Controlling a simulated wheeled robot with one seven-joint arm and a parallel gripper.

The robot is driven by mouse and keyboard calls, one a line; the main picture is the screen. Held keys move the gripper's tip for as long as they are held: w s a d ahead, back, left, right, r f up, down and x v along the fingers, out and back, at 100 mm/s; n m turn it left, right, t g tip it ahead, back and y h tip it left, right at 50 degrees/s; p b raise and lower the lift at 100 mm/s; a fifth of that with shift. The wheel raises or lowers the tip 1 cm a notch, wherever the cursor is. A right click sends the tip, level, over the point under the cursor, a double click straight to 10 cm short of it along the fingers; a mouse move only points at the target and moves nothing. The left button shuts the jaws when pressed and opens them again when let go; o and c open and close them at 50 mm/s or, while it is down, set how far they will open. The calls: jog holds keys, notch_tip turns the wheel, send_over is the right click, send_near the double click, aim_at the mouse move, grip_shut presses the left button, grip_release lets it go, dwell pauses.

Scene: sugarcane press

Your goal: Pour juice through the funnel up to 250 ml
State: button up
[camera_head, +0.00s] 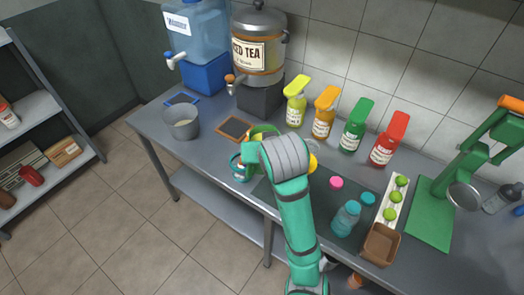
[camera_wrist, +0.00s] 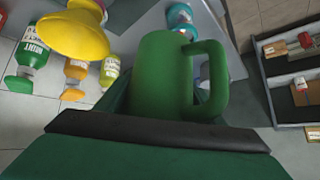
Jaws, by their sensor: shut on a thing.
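My gripper (camera_wrist: 160,118) is shut on a green jug (camera_wrist: 160,75), whose handle faces right in the wrist view. In the head view my wrist covers much of the jug (camera_head: 263,130), so its tilt and contents cannot be told. A yellow funnel (camera_wrist: 75,33) shows large at the upper left of the wrist view, apart from the jug. In the head view only a yellow edge of the funnel (camera_head: 313,163) shows beside my wrist. What stands under the funnel is hidden, and no fill level can be read.
A teal container (camera_head: 238,166) stands close left of my wrist. Yellow, orange, green and red bottles (camera_head: 354,125) line the wall. A grey pot (camera_head: 182,122), drink dispensers (camera_head: 258,50), a teal bottle (camera_head: 345,218), limes in a tray (camera_head: 389,218) and a green press (camera_head: 432,212) share the counter.

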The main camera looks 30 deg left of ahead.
jog(key=shift+w+d+r+y, duration=0.1)
jog(key=shift+r+y, duration=0.05)
jog(key=shift+r, duration=0.55)
jog(key=shift+d+r+y, duration=0.1)
jog(key=shift+r+y, duration=0.05)
jog(key=shift+r, duration=0.55)
jog(key=shift+w+d+r+m+g+y, duration=0.15)
jog(key=shift+w+d+m+g+y, duration=0.2)
jog(key=shift+d+m+g+y, duration=0.25)
jog(key=shift+w+f+y, duration=0.1)
jog(key=shift+f+y, duration=0.3)
jog(key=shift+f, duration=0.1)
jog(key=shift+d+f+m, duration=0.25)
jog(key=shift+f+m, duration=0.1)
jog(key=shift+m, duration=0.05)
jog(key=shift+f+g+y, duration=0.3)
jog(key=shift+f+y, duration=0.15)
jog(key=shift+y, duration=0.05)
